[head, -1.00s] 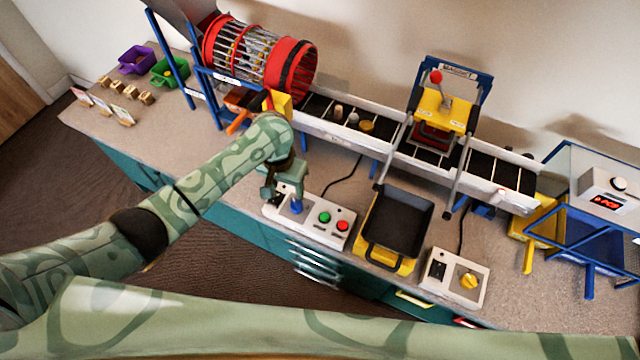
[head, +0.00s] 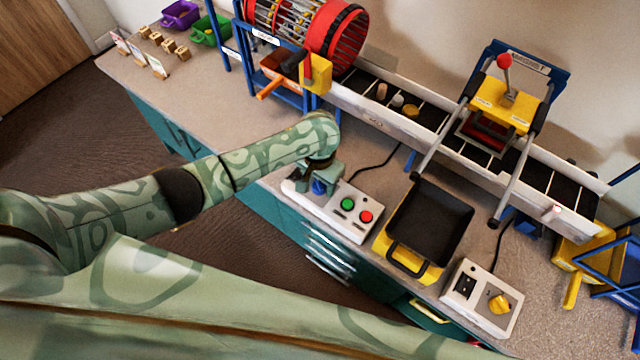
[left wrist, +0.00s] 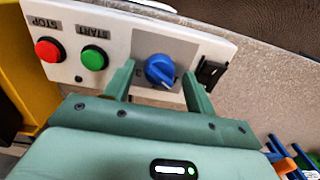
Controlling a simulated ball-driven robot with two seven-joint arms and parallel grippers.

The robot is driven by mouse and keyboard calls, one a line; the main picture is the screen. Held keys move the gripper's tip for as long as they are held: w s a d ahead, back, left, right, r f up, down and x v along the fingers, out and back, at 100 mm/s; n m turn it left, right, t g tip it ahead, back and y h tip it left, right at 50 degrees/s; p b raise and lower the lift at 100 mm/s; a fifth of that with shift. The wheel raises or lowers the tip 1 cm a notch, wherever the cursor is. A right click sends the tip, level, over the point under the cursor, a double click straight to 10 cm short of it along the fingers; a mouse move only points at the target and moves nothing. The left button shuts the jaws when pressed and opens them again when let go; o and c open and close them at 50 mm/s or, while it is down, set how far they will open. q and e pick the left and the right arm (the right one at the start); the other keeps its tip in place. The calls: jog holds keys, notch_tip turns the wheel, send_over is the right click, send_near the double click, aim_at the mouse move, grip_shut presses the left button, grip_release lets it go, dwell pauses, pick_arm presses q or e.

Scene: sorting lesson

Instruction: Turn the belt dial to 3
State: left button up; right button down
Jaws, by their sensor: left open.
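The blue dial (head: 319,187) sits at the left end of a white control box (head: 345,226) with green and red buttons. The left wrist view shows the blue dial (left wrist: 160,69) close up on a grey panel, with a digit that looks like 3 beside it and a white pointer line on the knob. My left gripper (head: 322,178) is open right over the dial. In the left wrist view its two fingers (left wrist: 158,76) stand on either side of the knob, with gaps showing. My right gripper is in neither view.
A yellow tray with a black inside (head: 430,220) stands right of the box. Beyond it is another white box with a yellow knob (head: 500,303). The conveyor (head: 430,115) runs behind, below a red drum (head: 335,40). A cable lies behind the control box.

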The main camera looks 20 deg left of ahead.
pick_arm(q)
jog(key=shift+f, duration=0.25)
jog(key=c, duration=1)
jog(key=shift+o, duration=0.2)
